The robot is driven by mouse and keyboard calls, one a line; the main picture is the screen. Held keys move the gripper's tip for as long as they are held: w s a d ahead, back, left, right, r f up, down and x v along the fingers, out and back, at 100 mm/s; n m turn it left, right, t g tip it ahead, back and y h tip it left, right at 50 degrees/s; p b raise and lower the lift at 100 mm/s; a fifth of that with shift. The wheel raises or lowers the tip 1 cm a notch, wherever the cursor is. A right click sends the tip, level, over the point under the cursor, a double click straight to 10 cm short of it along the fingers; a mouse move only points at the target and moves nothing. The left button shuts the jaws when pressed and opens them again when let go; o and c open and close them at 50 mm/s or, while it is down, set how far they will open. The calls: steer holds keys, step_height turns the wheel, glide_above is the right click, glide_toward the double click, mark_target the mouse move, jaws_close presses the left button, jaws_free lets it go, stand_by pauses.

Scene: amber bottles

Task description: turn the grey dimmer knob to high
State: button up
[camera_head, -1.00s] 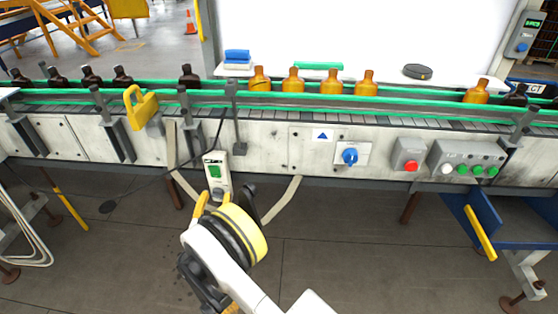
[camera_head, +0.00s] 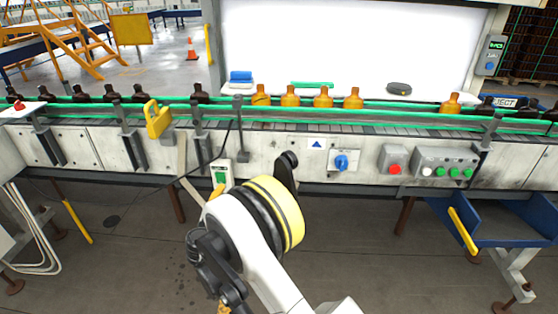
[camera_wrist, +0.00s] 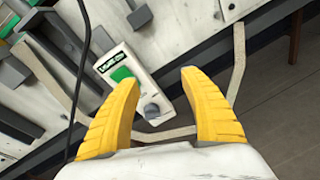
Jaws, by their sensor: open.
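The grey dimmer knob (camera_wrist: 152,111) sits at the lower end of a white control box (camera_wrist: 128,80) with a green display, in the wrist view. In the head view the box (camera_head: 221,172) is in front of the conveyor's side panel, and its knob is hidden behind my arm. My gripper (camera_wrist: 159,82) is open and empty. Its two yellow fingers lie on either side of the knob in the wrist picture, the left one overlapping the box's edge. I cannot tell the remaining distance in depth. In the head view only part of a yellow finger (camera_head: 217,191) shows.
A black cable (camera_wrist: 83,75) runs past the box on the left. The conveyor panel carries a blue rotary switch (camera_head: 341,162), a red button (camera_head: 395,169) and a button box (camera_head: 445,163). A yellow handle (camera_head: 157,119) juts out at left. Amber bottles (camera_head: 322,97) stand on the belt.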

steer(key=s+d+r+m+g+p, duration=0.2)
steer(key=d+r+m, duration=0.7)
steer(key=d+r, duration=0.6)
steer(key=shift+s+d+g+h, duration=0.2)
steer(key=shift+d+g+h, duration=0.15)
steer(key=shift+g, duration=0.55)
